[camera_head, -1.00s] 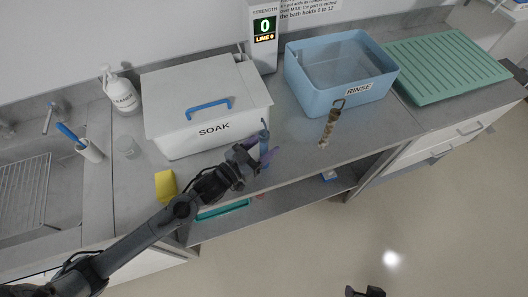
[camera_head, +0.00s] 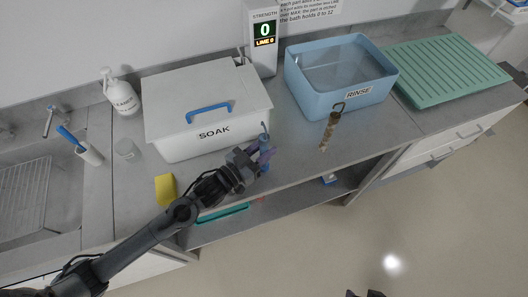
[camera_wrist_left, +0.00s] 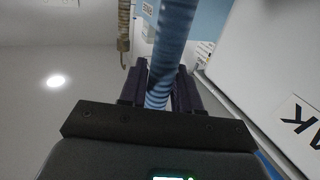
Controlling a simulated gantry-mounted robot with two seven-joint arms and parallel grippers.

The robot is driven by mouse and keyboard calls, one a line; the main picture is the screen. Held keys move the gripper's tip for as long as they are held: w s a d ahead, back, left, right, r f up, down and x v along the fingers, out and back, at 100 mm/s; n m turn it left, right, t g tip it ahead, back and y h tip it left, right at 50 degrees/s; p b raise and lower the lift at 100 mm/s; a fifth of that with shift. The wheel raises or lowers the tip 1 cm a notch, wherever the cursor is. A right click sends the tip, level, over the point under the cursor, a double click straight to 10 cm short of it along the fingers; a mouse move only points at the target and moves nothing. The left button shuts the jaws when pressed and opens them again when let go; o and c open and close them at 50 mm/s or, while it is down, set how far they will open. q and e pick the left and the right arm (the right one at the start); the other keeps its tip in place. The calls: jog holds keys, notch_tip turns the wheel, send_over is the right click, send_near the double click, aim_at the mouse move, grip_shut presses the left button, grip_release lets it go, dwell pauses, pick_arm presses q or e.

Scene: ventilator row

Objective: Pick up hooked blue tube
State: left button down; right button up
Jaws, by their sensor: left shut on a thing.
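The hooked blue tube (camera_head: 264,143) stands upright at the counter's front edge, in front of the soak tub, with its dark hook at the top. My left gripper (camera_head: 262,157) is shut on it. In the left wrist view the ribbed blue tube (camera_wrist_left: 171,45) runs up between the two dark fingers of the left gripper (camera_wrist_left: 160,92). The tube's lower end is partly hidden by the gripper, and I cannot tell if it touches the counter. A dark tip at the bottom edge of the head view may be my right gripper (camera_head: 366,294), mostly cut off.
The white SOAK tub (camera_head: 180,135) with a blue-handled lid is just behind. A yellow sponge (camera_head: 165,187) is at left. A green drainer mat (camera_head: 445,68) lies far right.

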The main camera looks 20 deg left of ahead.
aim_at(260, 145)
pick_arm(q)
jog(key=shift+r, duration=0.15)
notch_tip(260, 145, up, 4)
jog(key=shift+f+b, duration=0.1)
jog(key=shift+b, duration=0.4)
jog(key=s+d+r+b, duration=0.2)
jog(key=d+r, duration=0.5)
jog(key=d, duration=0.4)
jog(key=shift+s+d, duration=0.2)
jog(key=shift+s, duration=0.2)
jog(key=shift+f, duration=0.1)
